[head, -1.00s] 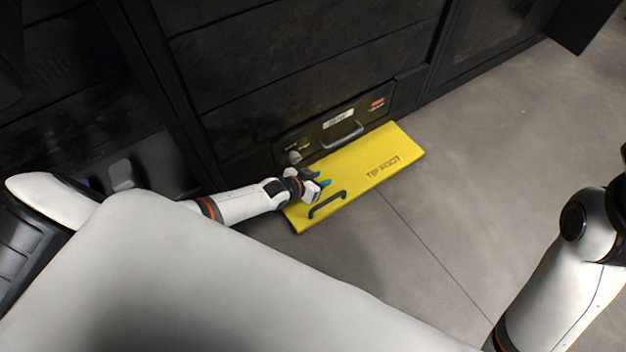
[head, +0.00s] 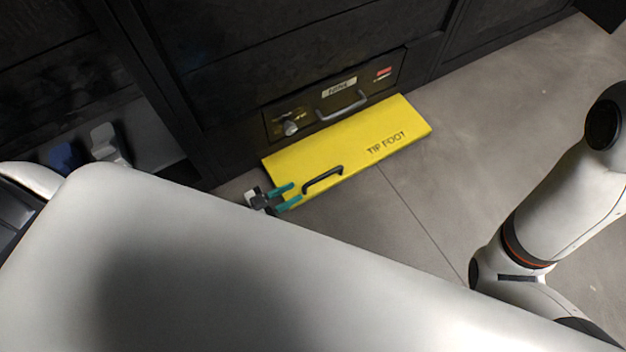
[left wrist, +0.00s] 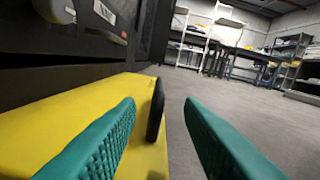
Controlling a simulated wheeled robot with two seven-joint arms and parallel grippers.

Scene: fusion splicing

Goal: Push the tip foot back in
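The yellow tip foot (head: 350,142), marked "TIP FOOT", sticks out from the base of the dark cabinet over the floor. Its black handle (head: 322,180) is near its front left edge. My left gripper (head: 290,195) is open at the foot's left front corner, its teal fingers pointing toward the handle. In the left wrist view, the handle (left wrist: 155,110) stands between the two open fingers (left wrist: 160,120), ahead of them and nearer the left one; contact cannot be made out. The yellow plate (left wrist: 60,115) lies below. My right gripper is not in view; only my right arm shows.
The dark cabinet front (head: 270,60) rises behind the foot. A panel with a grey handle (head: 343,107) and a knob (head: 291,128) sits just above it. Grey floor (head: 480,150) is clear to the right. Shelves (left wrist: 290,48) stand far off.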

